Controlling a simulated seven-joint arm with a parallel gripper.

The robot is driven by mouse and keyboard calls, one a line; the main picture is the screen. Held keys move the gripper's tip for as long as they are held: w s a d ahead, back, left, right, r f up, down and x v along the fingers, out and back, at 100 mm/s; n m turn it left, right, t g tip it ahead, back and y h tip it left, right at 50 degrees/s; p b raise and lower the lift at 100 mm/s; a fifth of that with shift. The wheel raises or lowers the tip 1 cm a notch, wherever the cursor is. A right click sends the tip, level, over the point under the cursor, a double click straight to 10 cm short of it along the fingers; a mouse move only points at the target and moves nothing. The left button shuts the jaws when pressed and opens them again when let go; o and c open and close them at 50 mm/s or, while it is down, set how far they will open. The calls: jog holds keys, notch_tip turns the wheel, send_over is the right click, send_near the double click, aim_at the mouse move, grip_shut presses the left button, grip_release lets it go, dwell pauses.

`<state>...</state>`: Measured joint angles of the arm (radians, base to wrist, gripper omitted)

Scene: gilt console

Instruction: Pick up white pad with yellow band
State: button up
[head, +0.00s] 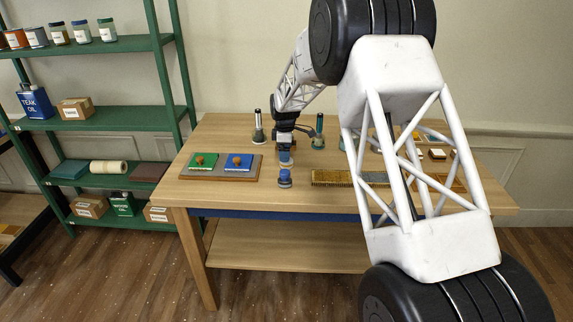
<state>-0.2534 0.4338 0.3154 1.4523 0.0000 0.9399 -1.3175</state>
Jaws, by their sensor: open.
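A small pale block (437,154) with a white top and an orange-brown edge lies on the right of the table, seen past my arm. It may be the white pad with the yellow band, but it is too small to be sure. My gripper (285,149) is open, pointing down over the middle of the table, well left of that block. Just below it stands a small round piece (286,159) with blue and yellowish parts; I cannot tell whether they touch. My arm's large white link hides part of the table's right side.
A tray (221,178) holds a green and a blue board with knobs. A blue-topped piece (284,178) stands in front of my gripper. Dark-topped upright tools (258,128) and (318,132) flank it. A brush-like strip (333,178) lies right. A green shelf (100,127) stands left.

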jog(key=shift+f, duration=2.6)
jog(key=c, duration=1)
jog(key=shift+r, duration=0.1)
jog(key=shift+r, duration=4.9)
jog(key=o, duration=0.4)
jog(key=c, duration=0.3)
